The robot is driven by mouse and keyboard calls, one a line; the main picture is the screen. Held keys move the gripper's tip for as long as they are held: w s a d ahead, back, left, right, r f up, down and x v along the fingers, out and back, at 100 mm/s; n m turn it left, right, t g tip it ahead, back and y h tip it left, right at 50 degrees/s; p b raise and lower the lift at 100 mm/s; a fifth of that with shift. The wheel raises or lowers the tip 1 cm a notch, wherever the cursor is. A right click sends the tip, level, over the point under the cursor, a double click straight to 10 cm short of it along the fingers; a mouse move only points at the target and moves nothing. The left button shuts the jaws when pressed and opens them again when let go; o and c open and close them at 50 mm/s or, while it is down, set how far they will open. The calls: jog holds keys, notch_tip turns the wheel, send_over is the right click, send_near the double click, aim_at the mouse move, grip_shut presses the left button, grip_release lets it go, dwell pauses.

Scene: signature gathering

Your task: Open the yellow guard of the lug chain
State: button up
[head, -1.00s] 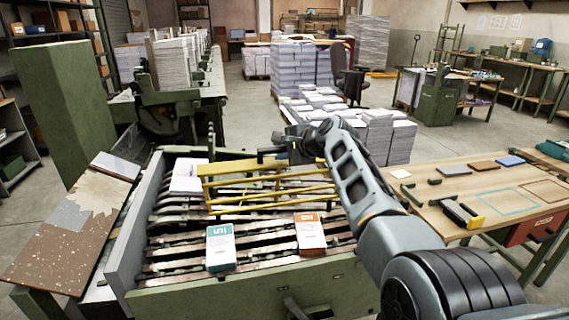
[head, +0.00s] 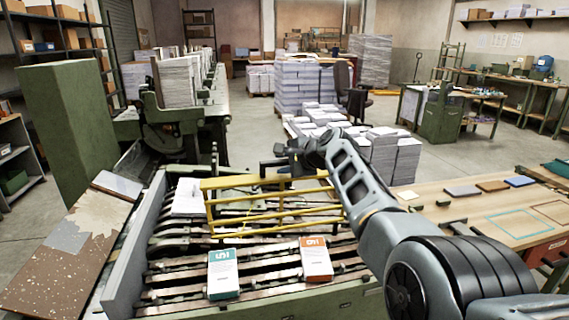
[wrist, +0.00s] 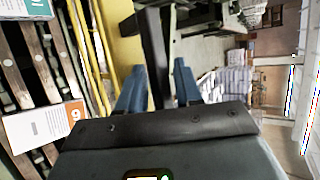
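The yellow guard (head: 228,205) is a barred frame over the lug chain (head: 190,277) in the head view. It is tilted up, with its long top rail raised toward the far side. My gripper (head: 276,163) is at the rail's far edge, on the guard's black handle (head: 268,171). In the wrist view, the black handle (wrist: 154,50) passes between the two blue-grey fingers of my gripper (wrist: 159,82), close to both. The yellow rail (wrist: 122,35) runs just left of them. The exact finger contact is hard to see.
A teal-marked stack (head: 223,273) and an orange-marked stack (head: 316,260) lie on the chain. A wooden workbench (head: 465,215) stands right. Paper piles (head: 380,155) stand behind my arm.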

jog(key=shift+o, duration=0.5)
